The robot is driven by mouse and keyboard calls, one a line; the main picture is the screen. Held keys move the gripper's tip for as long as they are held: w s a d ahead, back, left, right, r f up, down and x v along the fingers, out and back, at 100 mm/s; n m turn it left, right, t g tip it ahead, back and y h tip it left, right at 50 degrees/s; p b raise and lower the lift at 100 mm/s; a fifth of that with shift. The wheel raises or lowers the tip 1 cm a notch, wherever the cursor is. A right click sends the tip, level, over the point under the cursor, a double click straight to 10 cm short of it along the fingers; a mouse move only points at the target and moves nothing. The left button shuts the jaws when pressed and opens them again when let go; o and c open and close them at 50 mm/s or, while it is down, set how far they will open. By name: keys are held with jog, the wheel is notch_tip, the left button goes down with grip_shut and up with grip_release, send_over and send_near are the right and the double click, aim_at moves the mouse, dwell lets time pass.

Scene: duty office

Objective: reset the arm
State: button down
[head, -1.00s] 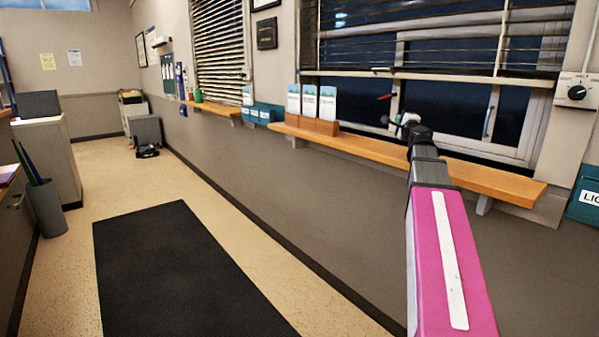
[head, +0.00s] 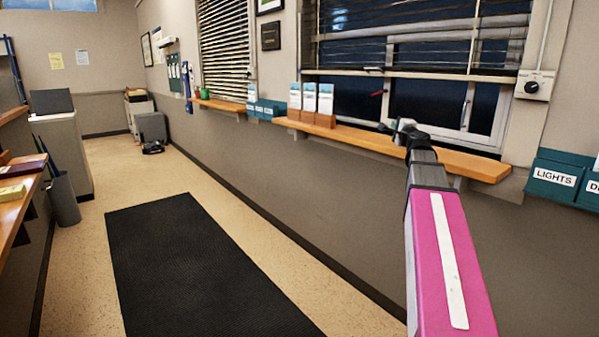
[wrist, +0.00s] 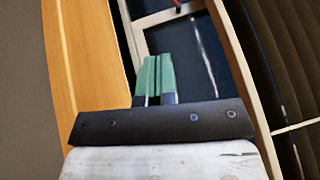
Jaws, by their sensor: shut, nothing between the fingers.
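My arm, with a pink link, stretches forward from the lower right in the head view. Its far end with my gripper (head: 400,126) shows small in front of the window, over the wooden sill shelf (head: 370,140). In the wrist view my gripper's two green fingers (wrist: 154,76) are together with nothing between them. The wooden shelf (wrist: 85,60) runs along the left of that view, and the dark window pane (wrist: 190,60) lies beyond the fingers. I cannot tell how far the fingers are from the window.
Brochure holders (head: 312,117) stand on the shelf left of my gripper. A teal box labelled LIGHTS (head: 555,178) hangs on the right wall under a dial switch (head: 533,86). A black mat (head: 190,270) lies on open floor.

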jog(key=s+a+f+n+g+y, duration=0.1)
jog(key=s+a+f+n+g, duration=0.3)
jog(key=f, duration=0.6)
jog(key=s+a+f+n+g+y, duration=0.1)
jog(key=s+a+f+n+g, duration=0.15)
jog(key=a+f, duration=0.65)
jog(key=s+a+f+n+g+y, duration=0.1)
jog(key=s+a+f+n+g, duration=0.2)
jog(key=f, duration=0.9)
jog(key=s+a+f+n+g+h, duration=0.1)
jog(key=s+f+n+g+h, duration=0.4)
jog(key=s+f, duration=1.5)
jog(key=f+n+g, duration=0.1)
jog(key=n+g, duration=0.2)
jog(key=g, duration=0.2)
jog(key=shift+s+a+f, duration=0.15)
jog(key=shift+s+a, duration=0.15)
jog(key=shift+a, duration=0.1)
